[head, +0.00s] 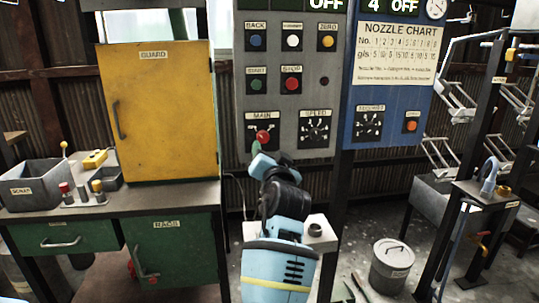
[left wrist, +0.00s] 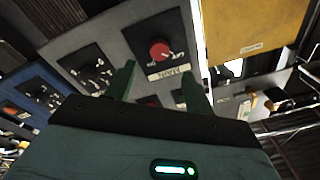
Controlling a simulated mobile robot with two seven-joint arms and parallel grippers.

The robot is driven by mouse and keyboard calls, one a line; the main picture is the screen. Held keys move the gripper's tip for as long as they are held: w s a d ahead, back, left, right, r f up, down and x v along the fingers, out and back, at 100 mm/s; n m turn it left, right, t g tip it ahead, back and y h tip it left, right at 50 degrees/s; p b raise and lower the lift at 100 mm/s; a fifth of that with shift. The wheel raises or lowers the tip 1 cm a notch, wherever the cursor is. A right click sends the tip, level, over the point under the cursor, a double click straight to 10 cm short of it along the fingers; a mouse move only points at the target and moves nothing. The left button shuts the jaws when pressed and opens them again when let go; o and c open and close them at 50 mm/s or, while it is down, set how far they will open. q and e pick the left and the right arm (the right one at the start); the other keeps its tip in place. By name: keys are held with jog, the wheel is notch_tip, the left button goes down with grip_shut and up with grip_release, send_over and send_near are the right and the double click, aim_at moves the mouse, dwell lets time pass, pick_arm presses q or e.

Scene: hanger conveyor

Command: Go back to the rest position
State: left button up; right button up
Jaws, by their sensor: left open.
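My left gripper (head: 257,149) is in front of the lower left of the grey control panel (head: 300,100), just below the red MAIN knob (head: 263,137) in the head view. In the left wrist view the two green fingers (left wrist: 158,86) are spread apart with nothing between them. The red knob (left wrist: 160,50) lies beyond the fingertips and appears apart from them. The view there is turned over, with the MAIN label upside down. My right gripper is in neither view.
A yellow guard cabinet (head: 160,110) stands left on a workbench with a scrap bin (head: 38,190). A blue nozzle panel (head: 395,120) is to the right. A lidded can (head: 391,268) stands on the floor. Hangers (head: 455,100) and a stand are at far right.

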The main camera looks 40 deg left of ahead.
pick_arm(q)
jog(key=shift+f, duration=0.1)
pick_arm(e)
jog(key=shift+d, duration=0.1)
